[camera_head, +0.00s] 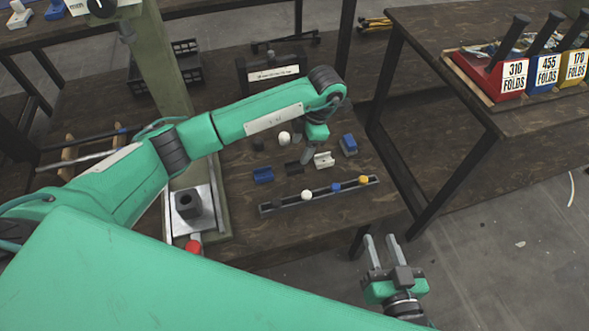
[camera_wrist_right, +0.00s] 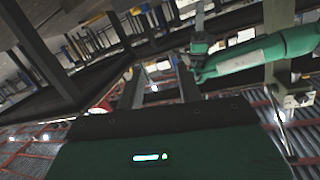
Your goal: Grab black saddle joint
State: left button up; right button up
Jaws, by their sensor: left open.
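A small black saddle joint (camera_head: 294,168) lies on the dark wooden table, between a blue saddle joint (camera_head: 263,175) and a white saddle joint (camera_head: 323,160). My left gripper (camera_head: 306,155) points down just above and to the right of the black joint, close to the white one. It is open, its fingers partly hidden by its own body; I cannot see any contact. My right gripper (camera_head: 382,243) is off the table's front right, over the floor, open and empty. Its parted fingers also show in the right wrist view (camera_wrist_right: 158,88).
A white ball (camera_head: 284,138), a dark piece (camera_head: 258,144) and a blue block (camera_head: 348,145) sit nearby. A press base (camera_head: 205,225) stands left. Labelled bins (camera_head: 490,82) stand far right.

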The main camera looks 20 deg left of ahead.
aim_at(293, 169)
pick_arm(q)
jog(key=shift+x, duration=1.05)
jog(key=x, duration=0.2)
jog(key=b+x, duration=0.1)
jog(key=x, duration=0.1)
jog(key=shift+s+f, duration=0.2)
jog(key=shift+s, duration=0.1)
jog(key=c, duration=1.1)
pick_arm(e)
notch_tip(293, 169, up, 6)
jog(key=w+d+t, duration=0.1)
jog(key=w+t, duration=0.1)
jog(key=t, duration=0.2)
jog(key=shift+w+d+r, duration=0.15)
jog(key=shift+w+d, duration=0.15)
